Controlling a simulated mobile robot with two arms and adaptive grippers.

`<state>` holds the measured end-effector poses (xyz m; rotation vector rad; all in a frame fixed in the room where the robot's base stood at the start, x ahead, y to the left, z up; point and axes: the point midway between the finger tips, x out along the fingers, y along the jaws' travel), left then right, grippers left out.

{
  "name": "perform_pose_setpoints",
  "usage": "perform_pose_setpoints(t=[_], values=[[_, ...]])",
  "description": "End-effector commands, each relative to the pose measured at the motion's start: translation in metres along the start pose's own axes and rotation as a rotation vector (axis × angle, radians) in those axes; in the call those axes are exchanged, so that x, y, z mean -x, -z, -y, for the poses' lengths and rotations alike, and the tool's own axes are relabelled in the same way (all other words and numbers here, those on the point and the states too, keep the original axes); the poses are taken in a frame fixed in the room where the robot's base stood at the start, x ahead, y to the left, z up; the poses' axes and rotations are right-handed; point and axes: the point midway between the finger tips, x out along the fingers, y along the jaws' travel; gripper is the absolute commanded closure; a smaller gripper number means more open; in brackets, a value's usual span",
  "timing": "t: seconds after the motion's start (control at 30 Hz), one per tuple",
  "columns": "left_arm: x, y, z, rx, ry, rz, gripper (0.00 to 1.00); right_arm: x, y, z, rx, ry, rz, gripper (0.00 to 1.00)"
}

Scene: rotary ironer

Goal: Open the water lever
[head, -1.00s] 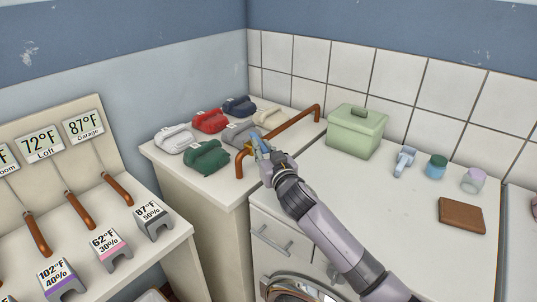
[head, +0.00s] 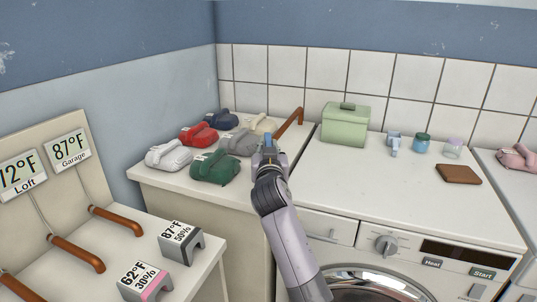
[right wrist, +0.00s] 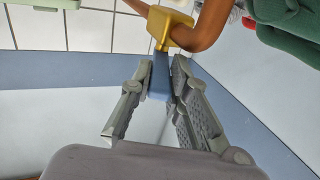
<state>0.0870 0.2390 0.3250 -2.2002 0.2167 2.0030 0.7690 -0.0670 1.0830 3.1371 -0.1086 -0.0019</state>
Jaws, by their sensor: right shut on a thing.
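The water lever is a blue handle (head: 268,139) on a brass valve, fitted to a bent copper pipe (head: 291,121) at the back of the left counter. In the right wrist view the blue lever (right wrist: 160,78) stands between the fingers, joined to the brass valve (right wrist: 170,29) on the pipe (right wrist: 207,25). My right gripper (head: 268,150) is shut on the lever, a finger on each side. In the head view my gripper and arm hide the valve and the pipe's near end. My left gripper is not in view.
Several colored bundles, including a green one (head: 214,168), lie close left of the gripper. A green lidded box (head: 345,123) stands behind right. A washing machine (head: 400,248) is right of my arm.

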Motion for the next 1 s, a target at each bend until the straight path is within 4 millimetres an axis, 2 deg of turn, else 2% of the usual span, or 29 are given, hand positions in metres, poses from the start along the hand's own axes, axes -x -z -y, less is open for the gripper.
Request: perform_pose_setpoints(t=[0.47, 0.5, 0.8, 1.0], values=[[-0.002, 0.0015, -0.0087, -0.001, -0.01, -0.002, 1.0, -0.0001, 0.0046, 0.0031, -0.004, 0.0, -0.009, 1.0], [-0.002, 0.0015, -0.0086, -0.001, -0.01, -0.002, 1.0, -0.0001, 0.0046, 0.003, -0.004, 0.0, -0.009, 0.83], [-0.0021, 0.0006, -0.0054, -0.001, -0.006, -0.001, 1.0, -0.0003, 0.0025, 0.0018, -0.002, -0.003, -0.004, 0.63], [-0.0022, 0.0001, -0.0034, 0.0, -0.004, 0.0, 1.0, -0.0004, 0.0016, 0.0014, -0.002, -0.004, -0.003, 0.63]])
